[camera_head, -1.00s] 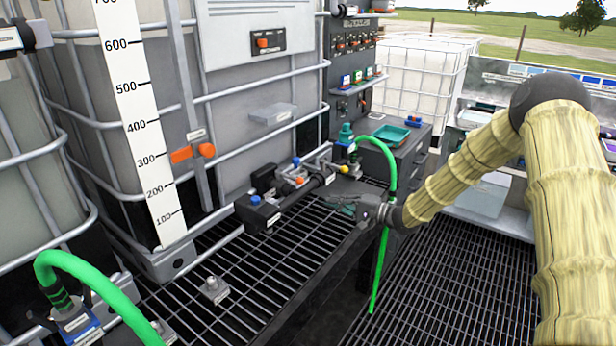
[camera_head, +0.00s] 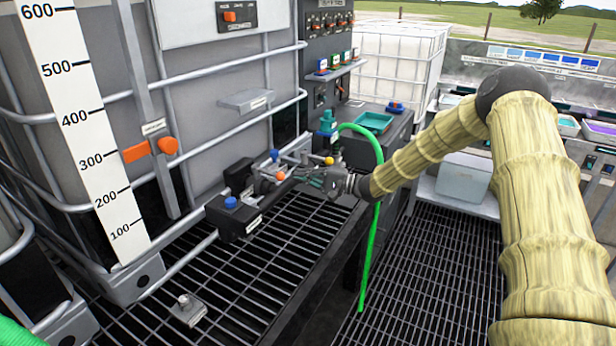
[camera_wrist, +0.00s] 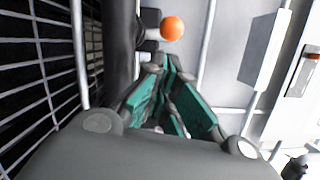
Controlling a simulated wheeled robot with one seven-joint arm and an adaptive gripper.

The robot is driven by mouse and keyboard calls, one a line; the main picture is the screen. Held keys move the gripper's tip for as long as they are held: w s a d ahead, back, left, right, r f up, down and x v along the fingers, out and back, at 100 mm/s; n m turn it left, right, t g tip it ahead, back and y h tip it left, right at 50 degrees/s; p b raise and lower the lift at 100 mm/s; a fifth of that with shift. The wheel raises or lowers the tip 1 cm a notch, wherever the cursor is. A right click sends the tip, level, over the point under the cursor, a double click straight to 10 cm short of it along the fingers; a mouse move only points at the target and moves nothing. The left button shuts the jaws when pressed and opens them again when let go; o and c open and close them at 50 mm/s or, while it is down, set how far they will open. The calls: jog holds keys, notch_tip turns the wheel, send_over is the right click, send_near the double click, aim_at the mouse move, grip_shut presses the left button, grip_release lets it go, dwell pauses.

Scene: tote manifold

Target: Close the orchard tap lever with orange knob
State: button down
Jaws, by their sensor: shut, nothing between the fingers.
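The orange knob (camera_head: 280,175) is on a short lever on the dark manifold pipe (camera_head: 266,203) in the head view. In the wrist view the orange knob (camera_wrist: 172,28) is just beyond my fingertips, with a pale stem running to the dark pipe. My gripper (camera_head: 314,181) is beside the manifold, to the right of the knob. In the wrist view my gripper's teal-padded fingers (camera_wrist: 172,72) are shut and empty, and appear apart from the knob. A label naming the orchard tap is too small to read.
A blue knob (camera_head: 274,155) and a yellow knob (camera_head: 329,160) are close by on the manifold. A green hose (camera_head: 372,240) hangs by my wrist. The tank's cage bars (camera_head: 250,118) stand behind. Dark grating (camera_head: 290,270) lies below, with open room in front.

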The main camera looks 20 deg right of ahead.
aim_at(286, 182)
jog(key=shift+p+x, duration=0.3)
jog(key=shift+x, duration=2.15)
jog(key=shift+s+a, duration=0.1)
jog(key=shift+s+a, duration=0.15)
jog(key=shift+s, duration=0.05)
